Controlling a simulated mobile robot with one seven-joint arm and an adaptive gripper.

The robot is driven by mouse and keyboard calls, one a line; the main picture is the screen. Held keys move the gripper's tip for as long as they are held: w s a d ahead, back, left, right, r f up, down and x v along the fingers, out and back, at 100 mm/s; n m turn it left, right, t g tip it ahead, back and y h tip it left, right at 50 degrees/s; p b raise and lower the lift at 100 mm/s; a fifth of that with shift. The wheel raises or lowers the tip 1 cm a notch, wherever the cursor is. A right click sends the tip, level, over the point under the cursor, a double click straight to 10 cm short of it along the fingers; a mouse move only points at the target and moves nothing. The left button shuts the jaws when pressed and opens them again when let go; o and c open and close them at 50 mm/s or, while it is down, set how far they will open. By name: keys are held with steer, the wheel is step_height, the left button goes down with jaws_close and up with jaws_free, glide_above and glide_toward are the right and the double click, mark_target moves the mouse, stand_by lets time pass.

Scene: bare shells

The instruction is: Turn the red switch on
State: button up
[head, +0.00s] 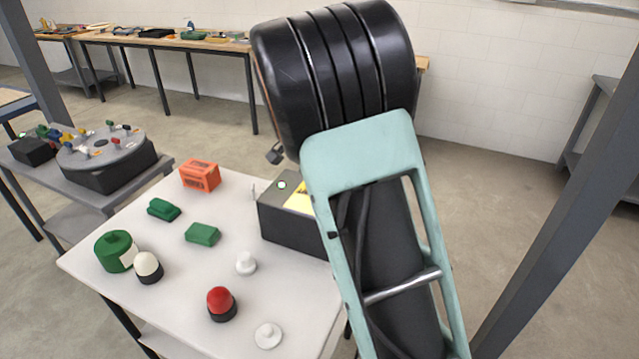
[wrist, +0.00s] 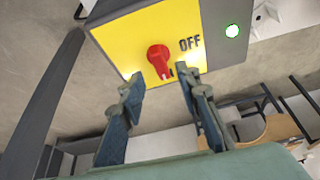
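A grey box (head: 285,232) with a yellow front plate (head: 300,202) stands at the right side of the white table; my arm covers part of it in the head view. In the wrist view the yellow plate (wrist: 125,35) carries a red rotary switch (wrist: 159,60) and the word OFF to its right. Contact cannot be told.
The white table (head: 100,268) also holds an orange box (head: 200,176), green blocks (head: 202,234), a green round item (head: 115,250), a red-domed button (head: 221,303) and several white-topped pieces (head: 246,263). A grey post (head: 560,190) stands at right.

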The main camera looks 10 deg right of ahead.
steer(key=v, duration=0.6)
steer(key=shift+s+r, duration=0.2)
steer(key=shift+r, duration=0.1)
